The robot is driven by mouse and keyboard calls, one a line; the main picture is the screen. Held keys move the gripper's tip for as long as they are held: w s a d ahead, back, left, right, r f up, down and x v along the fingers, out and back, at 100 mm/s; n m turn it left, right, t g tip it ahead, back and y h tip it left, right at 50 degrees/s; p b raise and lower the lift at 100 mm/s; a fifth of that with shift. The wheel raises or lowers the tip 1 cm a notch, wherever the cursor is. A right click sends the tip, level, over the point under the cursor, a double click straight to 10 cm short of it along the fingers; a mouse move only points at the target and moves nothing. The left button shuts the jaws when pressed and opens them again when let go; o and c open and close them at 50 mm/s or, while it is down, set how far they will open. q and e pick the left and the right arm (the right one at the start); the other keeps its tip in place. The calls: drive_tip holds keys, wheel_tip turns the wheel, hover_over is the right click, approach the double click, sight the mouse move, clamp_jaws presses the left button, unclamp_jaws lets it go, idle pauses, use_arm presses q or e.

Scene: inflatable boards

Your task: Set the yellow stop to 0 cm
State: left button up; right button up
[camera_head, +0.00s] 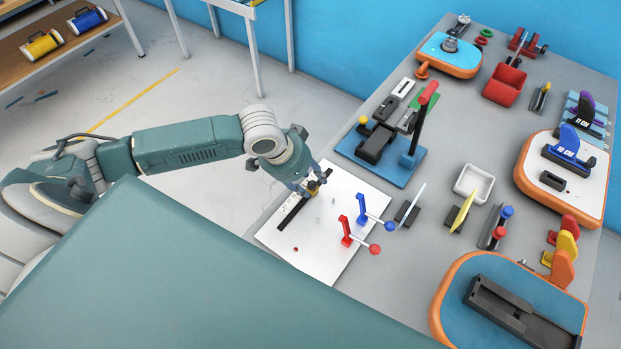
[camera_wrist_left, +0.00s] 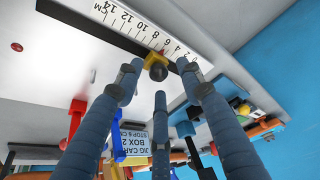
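The yellow stop (camera_wrist_left: 154,57) has a black knob (camera_wrist_left: 158,72) and sits on the black slot beside a printed cm scale (camera_wrist_left: 140,25). In the head view the stop (camera_head: 313,187) is partly hidden by my left gripper (camera_head: 310,181). In the wrist view my left gripper (camera_wrist_left: 158,76) has its fingers spread around the knob, with gaps visible, so it looks open. My right gripper is not in view.
The white board (camera_head: 320,257) also carries a blue lever (camera_head: 361,208) and a red lever (camera_head: 346,231) to the right of the slot. A blue clamp base (camera_head: 380,150) stands behind it. A jig card (camera_wrist_left: 134,140) reads "BOX 2, STOP 6 CM".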

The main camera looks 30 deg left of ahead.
use_arm(q)
drive_tip(key=shift+d+f, duration=0.1)
drive_tip(key=shift+f, duration=0.3)
drive_tip(key=shift+c, duration=0.5)
clamp_jaws()
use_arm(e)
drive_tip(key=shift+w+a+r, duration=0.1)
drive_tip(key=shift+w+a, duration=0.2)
use_arm(q)
drive_tip(key=shift+w, duration=0.1)
drive_tip(key=shift+w+r, duration=0.1)
drive_tip(key=shift+w, duration=0.15)
drive_tip(key=w, duration=0.3)
drive_tip(key=w+d+p, duration=0.1)
drive_tip(key=w, duration=0.1)
drive_tip(key=shift+w, duration=0.4)
drive_tip(key=shift+r, duration=0.1)
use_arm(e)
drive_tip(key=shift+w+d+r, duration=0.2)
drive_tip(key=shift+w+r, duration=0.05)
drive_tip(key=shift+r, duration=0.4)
